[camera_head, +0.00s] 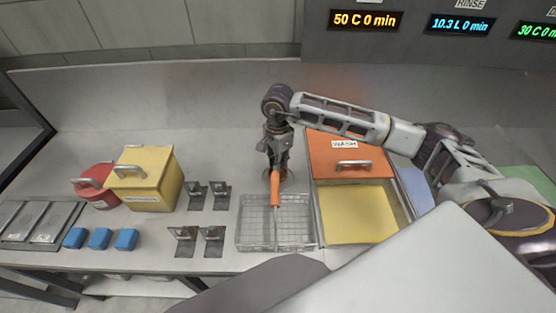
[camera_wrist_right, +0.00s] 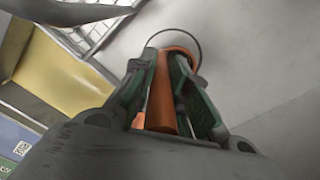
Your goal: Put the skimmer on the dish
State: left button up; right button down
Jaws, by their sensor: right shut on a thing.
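My right gripper (camera_head: 275,165) is shut on the orange handle of the skimmer (camera_head: 275,190). The handle slants down toward the back edge of a wire basket (camera_head: 243,222). In the right wrist view the orange handle (camera_wrist_right: 164,95) lies between the two fingers of my right gripper (camera_wrist_right: 168,75). A thin dark ring shows around the fingertips there; I cannot tell what it belongs to. A small round reddish-brown thing (camera_head: 290,178) shows beside the gripper, partly hidden; I cannot tell if it is the dish. My left gripper is not in view.
Right of the basket is an orange-lidded bin (camera_head: 335,178) with a yellow area (camera_head: 355,215) in front. To the left stand a yellow box (camera_head: 150,182), a red pot (camera_head: 95,182), several metal brackets (camera_head: 185,240) and blue blocks (camera_head: 100,239). Counter behind the brackets is clear.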

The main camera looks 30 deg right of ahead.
jog(key=shift+f, duration=0.15)
jog(key=c, duration=1.4)
grip_release()
notch_tip(320, 180, up, 12)
jog(key=shift+r+b, duration=0.2)
jog(key=shift+b, duration=0.9)
